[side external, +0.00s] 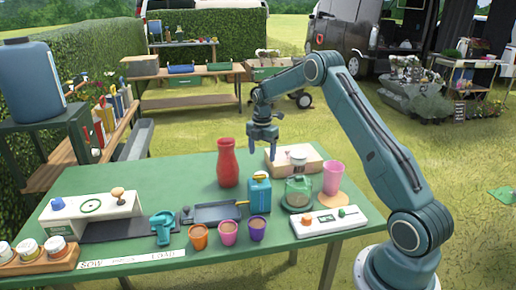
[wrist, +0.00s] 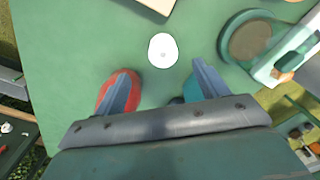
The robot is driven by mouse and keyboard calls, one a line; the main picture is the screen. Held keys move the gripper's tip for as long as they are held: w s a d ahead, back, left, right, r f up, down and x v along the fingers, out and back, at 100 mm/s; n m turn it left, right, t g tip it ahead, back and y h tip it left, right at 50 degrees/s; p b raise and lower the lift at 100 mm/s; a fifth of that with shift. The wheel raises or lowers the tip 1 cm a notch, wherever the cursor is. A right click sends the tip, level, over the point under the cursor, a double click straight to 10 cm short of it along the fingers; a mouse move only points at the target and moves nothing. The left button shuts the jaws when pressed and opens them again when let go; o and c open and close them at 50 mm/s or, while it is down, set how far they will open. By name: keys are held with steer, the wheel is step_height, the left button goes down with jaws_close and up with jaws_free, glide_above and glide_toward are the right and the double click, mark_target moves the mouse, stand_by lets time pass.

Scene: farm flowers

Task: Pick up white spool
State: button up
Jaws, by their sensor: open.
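The white spool (wrist: 163,50) shows from above in the wrist view as a white rounded disc with a small centre mark. It is beyond the fingertips, roughly between their lines, and nothing touches it. In the side view, a white-topped round piece (side external: 298,153) by the wooden box appears to be the same spool; its lower part is hard to make out. My gripper (side external: 263,141) hangs above the table, pointing down, left of the spool in that view. In the wrist view my gripper (wrist: 164,70) has its two fingers wide apart with nothing between them.
Green tabletop (side external: 175,180) is bare left of the bottle.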

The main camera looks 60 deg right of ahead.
steer(key=shift+f, duration=2.8)
steer(key=shift+s+a+f, duration=0.15)
steer(key=shift+f, duration=2.45)
steer(key=c, duration=1)
